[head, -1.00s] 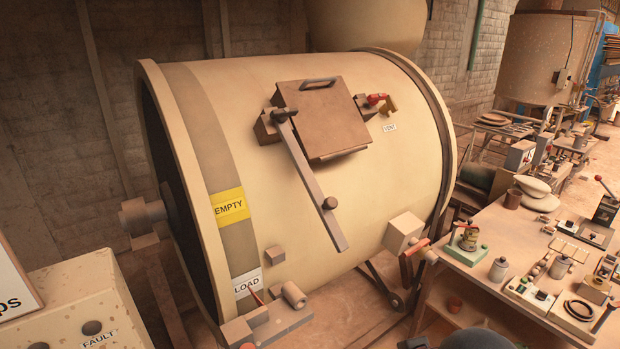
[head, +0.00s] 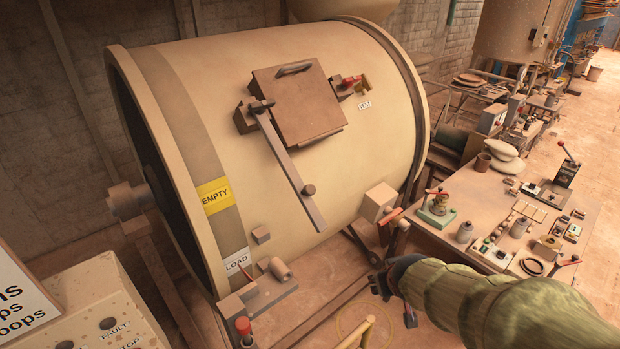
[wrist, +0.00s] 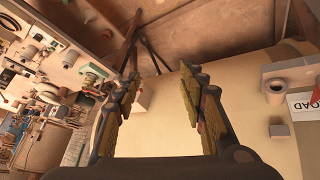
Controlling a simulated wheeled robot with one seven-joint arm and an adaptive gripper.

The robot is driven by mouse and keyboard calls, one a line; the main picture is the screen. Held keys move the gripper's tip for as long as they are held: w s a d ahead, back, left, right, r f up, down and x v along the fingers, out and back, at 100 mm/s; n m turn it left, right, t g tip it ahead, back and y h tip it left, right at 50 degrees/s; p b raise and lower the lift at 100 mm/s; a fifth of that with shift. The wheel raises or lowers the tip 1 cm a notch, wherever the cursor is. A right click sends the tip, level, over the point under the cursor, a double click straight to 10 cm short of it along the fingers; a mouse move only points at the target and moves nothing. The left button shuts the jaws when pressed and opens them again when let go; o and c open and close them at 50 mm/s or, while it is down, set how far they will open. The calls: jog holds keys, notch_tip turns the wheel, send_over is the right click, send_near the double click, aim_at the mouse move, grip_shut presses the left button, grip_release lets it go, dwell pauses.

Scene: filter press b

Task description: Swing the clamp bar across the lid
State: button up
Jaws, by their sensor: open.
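The clamp bar (head: 284,163) is a grey-brown bar on the cream drum in the head view. It is pivoted at the left edge of the square brown lid (head: 292,110) and slants down to the right, with a round knob (head: 308,189) near its lower end. It hangs below the lid, not across it. My gripper (head: 378,284) is at the lower right, in front of the drum and well below and right of the bar. In the wrist view its two fingers (wrist: 158,92) are apart with nothing between them. The bar and lid cannot be made out there.
A cream block with a red handle (head: 379,203) juts from the drum's lower right. A cluttered workbench (head: 480,215) stands at the right. A control box (head: 105,305) is at the lower left. A yellow rail (head: 357,333) rises at the bottom. Space before the bar is open.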

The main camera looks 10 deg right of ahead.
jog(key=w+r+t+p, duration=0.1)
jog(key=w+t, duration=0.2)
jog(key=w, duration=0.3)
jog(key=n+t+y, duration=0.4)
jog(key=t+y, duration=0.4)
jog(key=y, duration=0.1)
send_near(312, 192)
jog(key=x, duration=0.3)
jog(key=p+x, duration=0.1)
jog(key=x, duration=0.7)
jog(key=shift+c, duration=1)
jog(key=c, duration=0.7)
grip_shut()
